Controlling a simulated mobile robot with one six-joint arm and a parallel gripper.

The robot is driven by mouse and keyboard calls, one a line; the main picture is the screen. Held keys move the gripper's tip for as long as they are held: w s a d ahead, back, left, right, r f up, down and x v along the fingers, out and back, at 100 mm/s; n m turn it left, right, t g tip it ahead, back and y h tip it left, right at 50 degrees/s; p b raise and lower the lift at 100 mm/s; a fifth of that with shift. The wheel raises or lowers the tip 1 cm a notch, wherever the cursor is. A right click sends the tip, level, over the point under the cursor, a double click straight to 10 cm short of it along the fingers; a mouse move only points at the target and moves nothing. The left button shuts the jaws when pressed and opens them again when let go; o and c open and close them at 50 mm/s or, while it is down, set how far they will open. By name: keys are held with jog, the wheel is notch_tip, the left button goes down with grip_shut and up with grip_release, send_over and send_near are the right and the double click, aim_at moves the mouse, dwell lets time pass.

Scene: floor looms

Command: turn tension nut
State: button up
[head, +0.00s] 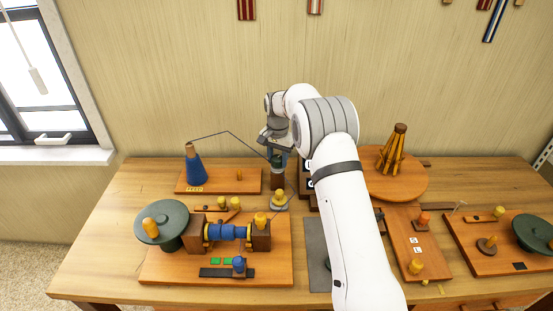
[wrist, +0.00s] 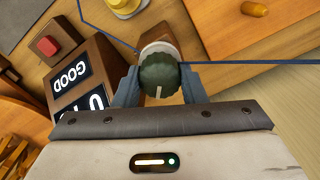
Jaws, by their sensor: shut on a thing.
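The tension nut is a dark green ribbed knob (wrist: 159,76) with a pale line on its top, seen in the wrist view. It sits on top of a dark brown wooden post (head: 278,182), which shows below my gripper in the head view. My gripper (wrist: 158,84) is shut on the nut, with one blue-grey finger on each side of it. In the head view my gripper (head: 277,154) is at the top of the post, and the nut is partly hidden there. A thin blue thread (wrist: 245,62) runs past the post by the nut.
A blue yarn cone (head: 195,168) stands on a board at the left. A dark box with a "GOOD" display (wrist: 70,76) and a red button (wrist: 47,46) stands close beside the post. A winder with a blue spool (head: 228,232) is in front. My arm hides part of the table.

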aim_at(277, 157)
jog(key=shift+m, duration=0.5)
jog(key=o, duration=1)
notch_tip(277, 157, up, 8)
jog(key=shift+f+b, duration=0.1)
jog(key=shift+b, duration=0.25)
